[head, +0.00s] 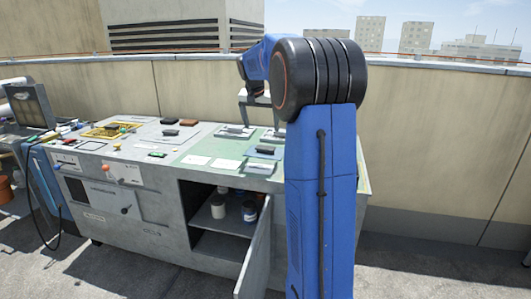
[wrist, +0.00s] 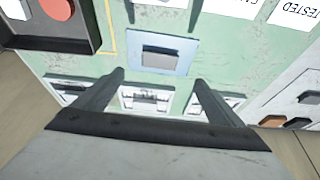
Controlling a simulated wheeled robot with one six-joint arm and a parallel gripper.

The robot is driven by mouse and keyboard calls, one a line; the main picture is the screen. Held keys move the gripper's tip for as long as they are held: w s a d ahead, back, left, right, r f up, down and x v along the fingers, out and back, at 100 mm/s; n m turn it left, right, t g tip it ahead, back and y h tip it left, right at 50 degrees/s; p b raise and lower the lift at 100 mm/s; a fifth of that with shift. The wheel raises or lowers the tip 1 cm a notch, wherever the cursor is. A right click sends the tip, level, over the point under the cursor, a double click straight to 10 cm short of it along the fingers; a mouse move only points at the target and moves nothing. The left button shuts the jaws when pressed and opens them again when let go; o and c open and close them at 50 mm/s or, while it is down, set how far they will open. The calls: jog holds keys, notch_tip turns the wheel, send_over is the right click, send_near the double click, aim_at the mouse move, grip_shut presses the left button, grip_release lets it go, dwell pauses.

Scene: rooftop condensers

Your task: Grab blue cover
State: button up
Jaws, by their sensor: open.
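The blue cover (head: 264,152) is a flat, light blue plate with a grey raised handle, lying on the green top of the grey workbench. It also shows in the wrist view (wrist: 160,62), upper middle. My gripper (wrist: 160,78) is open, with its two fingers spread and nothing between them. In the wrist view the fingertips appear just below the cover, one towards each side, and they look apart from it. In the head view my gripper (head: 258,115) hangs above the back of the green area, partly hidden by my arm.
Several pale units with grey handles (wrist: 146,99) stand in a row beside the cover. White cards (head: 226,164) lie along the front. Brown and dark blocks (head: 188,122) lie at the back. A cabinet door (head: 254,255) hangs open below, with jars (head: 249,211) inside.

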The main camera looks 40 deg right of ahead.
aim_at(265, 147)
jog(key=x, duration=1.2)
jog(key=shift+d+f, duration=0.2)
jog(key=shift+f, duration=0.1)
jog(key=shift+c, duration=0.6)
jog(key=c, duration=1.1)
